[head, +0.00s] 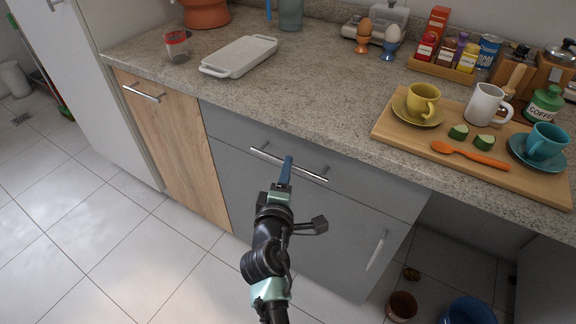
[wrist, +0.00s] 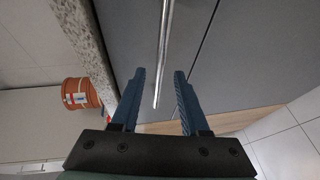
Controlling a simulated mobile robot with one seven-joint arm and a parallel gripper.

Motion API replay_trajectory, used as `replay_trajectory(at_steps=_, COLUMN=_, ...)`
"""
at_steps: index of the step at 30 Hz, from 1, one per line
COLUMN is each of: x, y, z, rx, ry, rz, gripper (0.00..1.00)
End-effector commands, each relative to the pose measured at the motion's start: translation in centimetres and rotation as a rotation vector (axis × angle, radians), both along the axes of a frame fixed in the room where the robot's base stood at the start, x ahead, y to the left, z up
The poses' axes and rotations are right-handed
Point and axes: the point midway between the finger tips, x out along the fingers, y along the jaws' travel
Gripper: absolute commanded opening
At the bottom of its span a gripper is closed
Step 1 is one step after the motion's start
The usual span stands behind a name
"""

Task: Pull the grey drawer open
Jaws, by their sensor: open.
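The grey drawer (head: 228,128) is under the countertop, above a grey door, and its front looks flush with the cabinet. Its silver bar handle (head: 262,154) runs across the front. In the wrist view my gripper (wrist: 158,72) is open, and the handle (wrist: 163,50) passes between the two blue fingers with a gap on each side. The fingers do not visibly press on it. The drawer front (wrist: 130,30) fills the space behind.
The granite countertop (head: 300,90) overhangs above the drawer. A wooden board (head: 390,128) with cups stands at its right. A wooden door (head: 175,140) is left of the drawer. A brown pot (head: 402,305) and blue bucket (head: 468,312) stand at lower right. The tiled floor in front is clear.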

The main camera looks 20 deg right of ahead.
Motion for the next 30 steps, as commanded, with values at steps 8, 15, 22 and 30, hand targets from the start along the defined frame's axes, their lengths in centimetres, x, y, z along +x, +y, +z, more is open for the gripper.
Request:
replay_trajectory(at_steps=8, x=2.7, y=-1.5, z=-0.6, rx=0.0, ry=-0.001, rz=0.0, gripper=0.45)
replay_trajectory(at_steps=15, x=3.1, y=-1.7, z=-0.6, rx=0.0, ry=0.0, rz=0.0, gripper=0.45)
replay_trajectory(at_steps=22, x=3.0, y=-1.7, z=-0.6, rx=0.0, ry=0.0, rz=0.0, gripper=0.29)
replay_trajectory(at_steps=30, x=3.0, y=-1.7, z=-0.6, rx=0.0, ry=0.0, rz=0.0, gripper=0.0)
